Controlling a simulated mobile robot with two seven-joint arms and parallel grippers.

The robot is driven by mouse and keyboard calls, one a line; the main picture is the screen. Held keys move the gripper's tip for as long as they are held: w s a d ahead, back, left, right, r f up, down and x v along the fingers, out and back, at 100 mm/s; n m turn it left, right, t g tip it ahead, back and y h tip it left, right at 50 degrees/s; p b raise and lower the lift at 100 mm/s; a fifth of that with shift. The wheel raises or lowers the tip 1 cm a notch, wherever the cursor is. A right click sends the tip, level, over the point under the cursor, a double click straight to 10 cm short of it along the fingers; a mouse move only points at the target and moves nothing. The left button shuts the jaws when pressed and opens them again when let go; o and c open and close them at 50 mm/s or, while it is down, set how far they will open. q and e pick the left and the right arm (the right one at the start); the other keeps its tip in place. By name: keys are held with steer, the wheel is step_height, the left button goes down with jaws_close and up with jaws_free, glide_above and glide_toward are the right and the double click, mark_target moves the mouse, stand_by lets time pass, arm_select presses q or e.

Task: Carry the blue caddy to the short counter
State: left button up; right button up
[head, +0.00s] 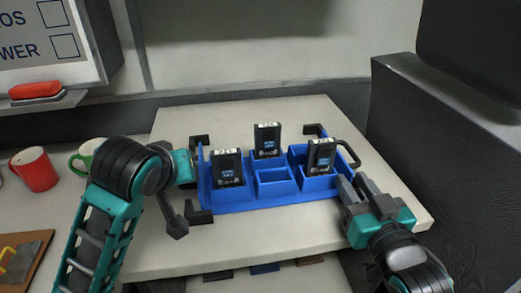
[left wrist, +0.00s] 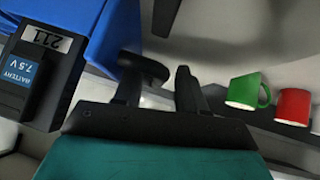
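The blue caddy (head: 270,192) sits on a pale counter top (head: 285,232) in the head view. It holds three upright black battery packs (head: 267,140), and its front middle compartment is empty. My right gripper (head: 355,181) is open at the caddy's right end, just in front of the black loop handle (head: 348,150). My left gripper (head: 198,166) is at the caddy's left end. In the left wrist view its fingers (left wrist: 158,88) stand apart, with a black rounded part, likely the left handle, by one finger. The caddy (left wrist: 112,35) fills that view's upper left. I cannot identify the short counter.
Black corner brackets (head: 199,216) stand around the caddy. A red mug (head: 36,170) and a green mug (head: 84,158) stand at the left, near a brown board (head: 24,257). A dark padded seat (head: 445,150) borders the counter on the right, and a wall is behind.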

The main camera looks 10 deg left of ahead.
arm_select(q)
steer(key=shift+r, duration=0.1)
step_height(320, 180, up, 7)
steer(key=shift+w, duration=0.1)
steer(key=shift+a+r, duration=0.1)
steer(key=shift+r, duration=0.25)
steer(key=shift+d+r, duration=0.25)
steer(key=shift+r, duration=0.45)
steer(key=shift+a+r, duration=0.1)
steer(key=shift+r, duration=0.25)
arm_select(e)
steer(key=shift+s, duration=0.1)
steer(key=v, duration=1.2)
